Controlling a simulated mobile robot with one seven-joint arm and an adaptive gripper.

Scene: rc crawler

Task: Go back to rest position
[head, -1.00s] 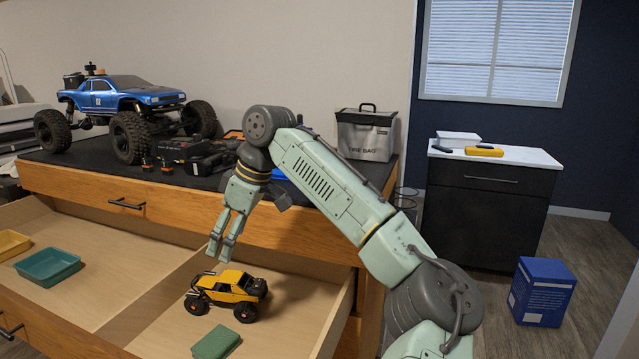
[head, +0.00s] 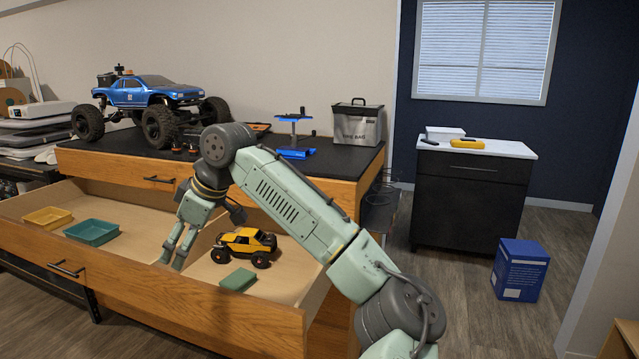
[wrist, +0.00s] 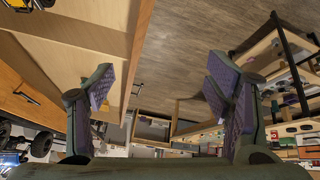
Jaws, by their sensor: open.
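My gripper (head: 173,254) points down over the open drawer (head: 150,281) in the head view, left of a small yellow crawler (head: 245,243). In the wrist view my gripper (wrist: 165,100) shows its two fingers wide apart with purple pads and nothing between them. The yellow crawler stands on the drawer floor, apart from the fingers. A green block (head: 238,280) lies in front of it.
A teal tray (head: 92,232) and a yellow tray (head: 47,217) lie in the drawer's left part. A large blue crawler (head: 155,95), a blue stand (head: 295,153) and a grey bag (head: 358,124) are on the bench. A blue box (head: 520,270) stands on the floor at right.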

